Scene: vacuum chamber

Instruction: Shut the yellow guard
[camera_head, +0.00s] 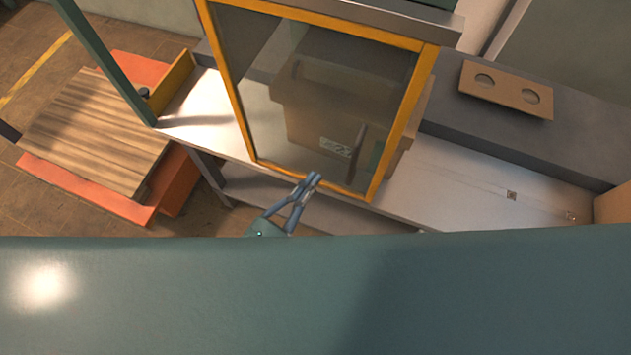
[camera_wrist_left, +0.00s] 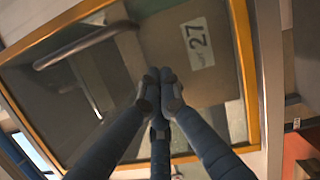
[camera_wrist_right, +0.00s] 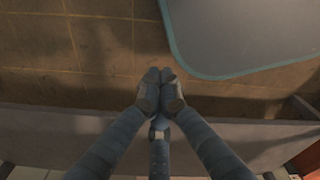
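The yellow guard (camera_head: 400,125) is a see-through panel in a yellow frame, hanging below a grey metal bar in the head view. Its lower edge lies near the workbench's front edge. A dark bar handle (camera_head: 358,140) sits at its lower right. My left gripper (camera_head: 314,178) is at the lower edge of the panel, fingers together, left of the handle. In the left wrist view the fingertips (camera_wrist_left: 160,75) show against the panel, with the handle (camera_wrist_left: 85,47) up and left; contact cannot be told. My right gripper (camera_wrist_right: 160,76) is shut and empty over the floor, outside the head view.
A brown box (camera_head: 330,110) labelled 27 shows through the panel. A tan plate with two round holes (camera_head: 507,90) lies on a grey block at right. The bench top (camera_head: 480,180) right of the guard is mostly clear. A wooden pallet top (camera_head: 95,130) on an orange base stands left.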

